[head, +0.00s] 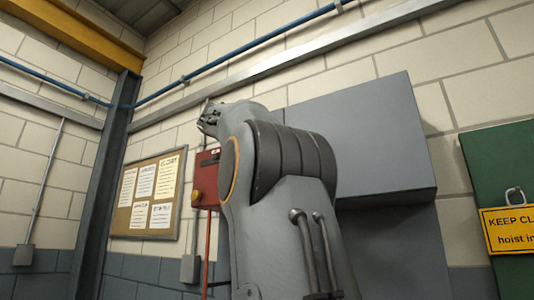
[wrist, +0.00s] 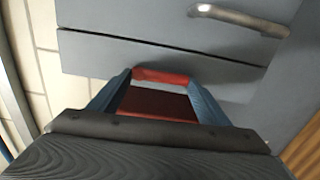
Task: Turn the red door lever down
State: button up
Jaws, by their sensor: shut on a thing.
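My gripper (wrist: 160,82) shows in the wrist view, its two blue-grey fingers on either side of a red piece. The piece looks like the red door lever (wrist: 160,76), and the gripper is shut on it. The lever's front part is bright red and the part nearer my palm is dark red in shadow. It lies across the picture in front of a grey panel (wrist: 110,55) with a dark seam. How far the lever is turned cannot be told. In the head view my arm hides the lever and the gripper's fingertips.
A bare metal handle (wrist: 238,18) sits on the grey surface above the gripper. In the head view a large grey cabinet (head: 375,135) stands behind my arm. A red box (head: 206,178), a notice board (head: 148,195) and a green panel (head: 500,165) with a yellow sign (head: 510,230) are around it.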

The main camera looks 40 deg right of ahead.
jog(key=shift+w, duration=0.1)
dwell(0.3)
jog(key=o, duration=1.5)
jog(key=b+v, duration=0.2)
jog(key=v, duration=0.6)
